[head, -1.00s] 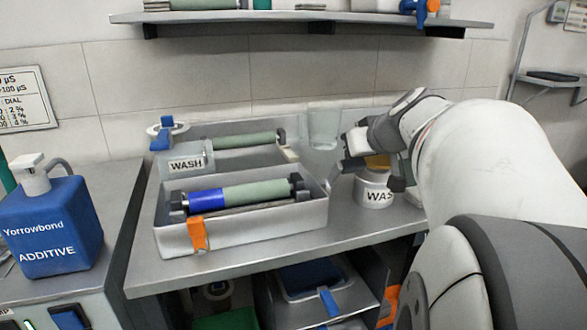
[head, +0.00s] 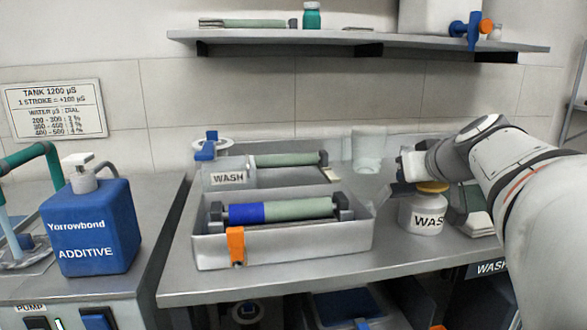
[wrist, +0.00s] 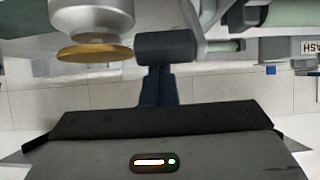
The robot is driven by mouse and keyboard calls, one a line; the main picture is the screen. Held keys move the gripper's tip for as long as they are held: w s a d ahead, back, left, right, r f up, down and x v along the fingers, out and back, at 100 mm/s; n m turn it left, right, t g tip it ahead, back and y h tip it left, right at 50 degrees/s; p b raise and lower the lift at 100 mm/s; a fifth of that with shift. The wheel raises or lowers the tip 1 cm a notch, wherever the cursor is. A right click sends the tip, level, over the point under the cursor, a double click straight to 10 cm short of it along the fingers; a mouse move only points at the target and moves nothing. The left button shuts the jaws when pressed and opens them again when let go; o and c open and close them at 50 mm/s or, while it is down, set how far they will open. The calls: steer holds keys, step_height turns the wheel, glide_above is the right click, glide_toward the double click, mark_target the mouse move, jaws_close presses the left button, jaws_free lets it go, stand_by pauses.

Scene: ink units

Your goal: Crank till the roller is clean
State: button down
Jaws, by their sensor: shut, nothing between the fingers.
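In the head view, a roller (head: 296,208) lies across a pale open tray (head: 285,246). Its left part is blue and its right part grey-green. An orange handle (head: 236,244), which looks like the crank, hangs on the tray's front left. My gripper (head: 403,188) is shut and empty, to the right of the tray and beside the yellow lid of a white WASH pot (head: 424,217). In the wrist view, my gripper (wrist: 162,88) is shut, beside the pot (wrist: 92,20); contact cannot be told.
A second green roller (head: 288,159) sits behind, with a WASH box (head: 229,178) and a blue-handled part (head: 207,148) at its left. A clear beaker (head: 368,150) stands behind. A blue additive jug (head: 92,225) is at left. A shelf (head: 360,43) hangs above.

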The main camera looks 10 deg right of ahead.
step_height(320, 180, up, 3)
steer(key=w+p, duration=0.2)
steer(key=w, duration=0.1)
steer(key=p+v, duration=0.1)
steer(key=v, duration=0.8)
steer(key=shift+s, duration=0.35)
steer(key=shift+a+r, duration=0.1)
